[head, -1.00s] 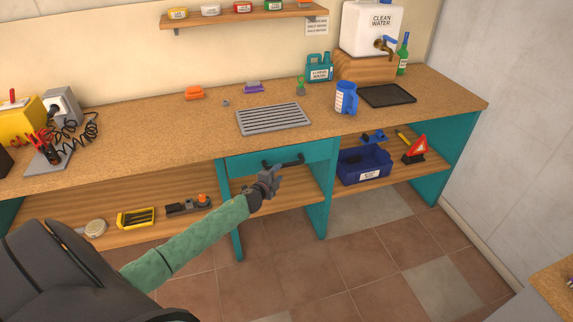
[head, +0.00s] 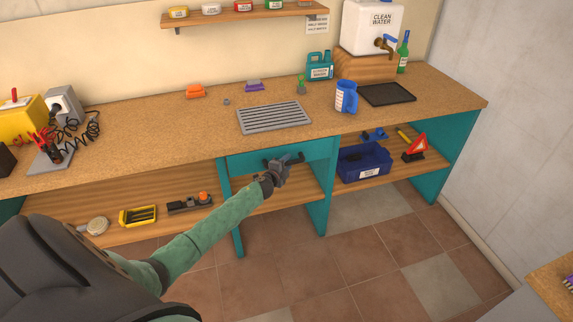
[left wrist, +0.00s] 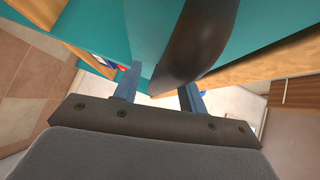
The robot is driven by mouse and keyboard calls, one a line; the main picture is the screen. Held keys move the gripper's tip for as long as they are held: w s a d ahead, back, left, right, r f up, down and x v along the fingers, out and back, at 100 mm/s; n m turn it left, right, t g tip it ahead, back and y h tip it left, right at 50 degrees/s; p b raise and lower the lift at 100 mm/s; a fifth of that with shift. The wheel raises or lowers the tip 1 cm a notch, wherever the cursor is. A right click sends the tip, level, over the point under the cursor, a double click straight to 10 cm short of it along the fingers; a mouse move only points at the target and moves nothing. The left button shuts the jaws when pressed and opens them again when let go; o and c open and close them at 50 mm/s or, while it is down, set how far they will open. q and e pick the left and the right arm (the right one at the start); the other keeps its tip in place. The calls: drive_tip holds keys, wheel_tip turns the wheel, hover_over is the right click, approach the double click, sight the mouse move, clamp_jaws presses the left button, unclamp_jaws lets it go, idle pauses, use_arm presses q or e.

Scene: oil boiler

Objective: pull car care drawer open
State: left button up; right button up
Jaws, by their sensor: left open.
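The teal drawer (head: 240,164) is set under the wooden worktop and looks shut. Its dark bar handle (head: 299,157) is partly hidden behind my left gripper (head: 286,163), which is at the drawer front. In the left wrist view the dark, curved handle (left wrist: 195,40) reaches down close between the two blue-grey fingers of my left gripper (left wrist: 160,82). The jaws are open, with a finger on either side of the handle. The teal drawer front (left wrist: 110,28) fills the upper part of that view. My right gripper is not in view.
The worktop (head: 190,130) carries a grey grate (head: 273,117), a blue jug (head: 346,97) and a black tray (head: 387,94). A blue bin (head: 364,162) stands on the lower shelf right of the drawer. The tiled floor before the bench is clear.

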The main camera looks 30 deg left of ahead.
use_arm(q)
clamp_jaws()
drive_tip(key=shift+s+d, duration=0.1)
